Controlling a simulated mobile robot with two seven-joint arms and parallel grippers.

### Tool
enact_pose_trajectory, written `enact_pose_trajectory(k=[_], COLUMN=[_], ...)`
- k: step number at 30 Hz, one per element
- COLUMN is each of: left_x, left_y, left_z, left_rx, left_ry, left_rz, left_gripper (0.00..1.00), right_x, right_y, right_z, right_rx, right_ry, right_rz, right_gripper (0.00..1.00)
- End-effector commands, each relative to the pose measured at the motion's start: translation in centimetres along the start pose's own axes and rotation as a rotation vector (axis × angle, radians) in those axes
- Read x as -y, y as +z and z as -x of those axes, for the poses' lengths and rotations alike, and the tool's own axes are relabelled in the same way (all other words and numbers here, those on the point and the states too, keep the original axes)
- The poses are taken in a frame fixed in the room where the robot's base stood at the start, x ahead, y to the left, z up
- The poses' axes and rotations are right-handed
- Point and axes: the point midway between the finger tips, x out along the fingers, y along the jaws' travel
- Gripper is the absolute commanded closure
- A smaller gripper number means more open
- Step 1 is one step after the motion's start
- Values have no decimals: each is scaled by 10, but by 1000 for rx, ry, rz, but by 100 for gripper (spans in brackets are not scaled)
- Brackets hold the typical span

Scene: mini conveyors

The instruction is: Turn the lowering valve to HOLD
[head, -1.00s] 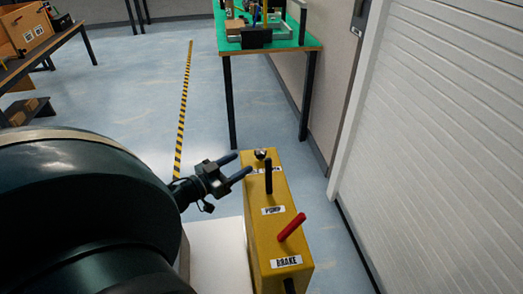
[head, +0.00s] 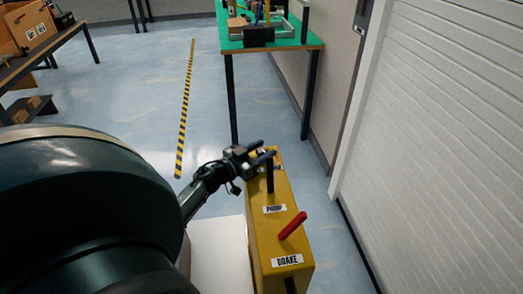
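A yellow unit (head: 285,232) stands at the lower middle, with a black lever (head: 269,175) by the PUMP label (head: 274,209) and a red lever (head: 292,226) by the BRAKE label (head: 287,260). My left gripper (head: 268,149) is over the far end of its top, beyond the black lever. The lowering valve's knob and most of its label are hidden behind the gripper, so its setting cannot be read. The fingers show a little apart; whether they touch or grip the knob cannot be told. My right gripper is not in view.
A white shutter wall (head: 440,150) is close on the right. A green-topped table (head: 310,44) with equipment stands beyond the unit. A yellow-black floor stripe (head: 185,110) runs along open blue floor. A dark table (head: 50,42) with a box is at the far left.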

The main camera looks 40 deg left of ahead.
Motion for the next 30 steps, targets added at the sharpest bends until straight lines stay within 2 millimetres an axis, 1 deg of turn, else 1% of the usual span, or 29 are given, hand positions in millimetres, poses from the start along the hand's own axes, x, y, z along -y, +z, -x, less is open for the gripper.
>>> enact_pose_trajectory(k=[1, 2, 12, 19, 23, 30], left_x=[0, 0, 0, 1, 2, 3], left_y=[0, 0, 0, 0, 2, 4], left_z=[0, 0, 0, 0, 1, 0], left_rx=[0, 0, 0, 1, 3, 4], left_ry=[0, 0, 0, 19, 64, 227], left_rz=[0, 0, 0, -3, -4, -7], left_gripper=[60, 63, 90, 90, 90, 90], right_x=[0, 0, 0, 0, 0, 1], right_y=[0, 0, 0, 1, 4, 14], right_z=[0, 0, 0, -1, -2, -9], right_rx=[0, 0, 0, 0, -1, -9], right_ry=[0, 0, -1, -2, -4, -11], right_rz=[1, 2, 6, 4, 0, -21], right_gripper=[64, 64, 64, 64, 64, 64])
